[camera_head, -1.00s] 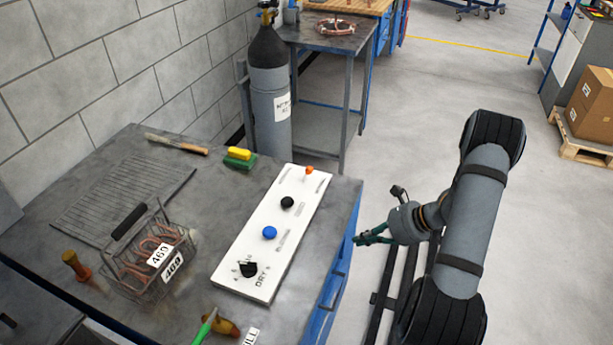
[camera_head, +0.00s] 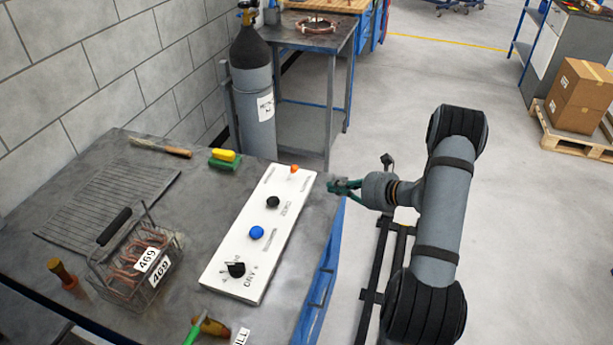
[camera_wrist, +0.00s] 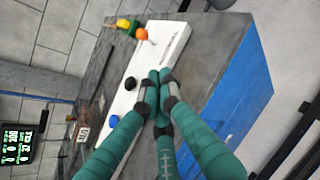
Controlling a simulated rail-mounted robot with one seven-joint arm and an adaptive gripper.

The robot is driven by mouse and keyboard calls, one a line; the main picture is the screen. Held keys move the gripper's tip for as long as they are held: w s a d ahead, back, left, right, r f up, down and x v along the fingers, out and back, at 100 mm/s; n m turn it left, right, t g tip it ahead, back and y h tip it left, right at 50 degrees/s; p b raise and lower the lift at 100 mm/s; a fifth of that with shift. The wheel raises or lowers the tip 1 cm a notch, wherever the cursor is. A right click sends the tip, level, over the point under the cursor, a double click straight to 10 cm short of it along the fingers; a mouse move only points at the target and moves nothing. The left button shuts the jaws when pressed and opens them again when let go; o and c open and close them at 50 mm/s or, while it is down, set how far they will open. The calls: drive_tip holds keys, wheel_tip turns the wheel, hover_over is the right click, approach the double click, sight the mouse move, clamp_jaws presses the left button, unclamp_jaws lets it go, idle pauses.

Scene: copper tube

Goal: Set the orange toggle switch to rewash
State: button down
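The orange toggle switch (camera_head: 294,169) is a small orange knob at the far end of a white control panel (camera_head: 225,273) on the grey workbench. It also shows at the top of the wrist view (camera_wrist: 142,34), beyond my fingertips. My gripper (camera_head: 333,187), with teal fingers, hangs just off the bench's right edge, to the right of the switch and apart from it. In the wrist view its fingertips (camera_wrist: 159,74) are together with nothing between them. The labels beside the switch are too small to read.
The panel also carries a black knob (camera_head: 273,202), a blue knob (camera_head: 256,233) and a black dial (camera_head: 236,269). A yellow-green sponge (camera_head: 224,158), a brush (camera_head: 161,147) and a wire basket of copper tubes (camera_head: 135,262) lie on the bench. A gas cylinder (camera_head: 254,110) stands behind.

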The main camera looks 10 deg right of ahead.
sight(294, 169)
drive_tip(key=x, duration=0.8)
drive_tip(key=shift+w+a+f+p, duration=0.15)
drive_tip(key=shift+a+f+p, duration=0.05)
drive_tip(key=shift+a+p, duration=0.15)
drive_tip(key=shift+w+a+r+p, duration=0.25)
drive_tip(key=shift+w+r, duration=0.05)
drive_tip(key=shift+w, duration=0.2)
drive_tip(key=shift+w+a+r+p, duration=0.2)
drive_tip(key=shift+w+r, duration=0.05)
drive_tip(key=shift+w, duration=0.25)
drive_tip(key=shift+w+a+r, duration=0.15)
drive_tip(key=shift+w+a, duration=0.15)
drive_tip(key=shift+w, duration=0.25)
drive_tip(key=shift+r, duration=0.1)
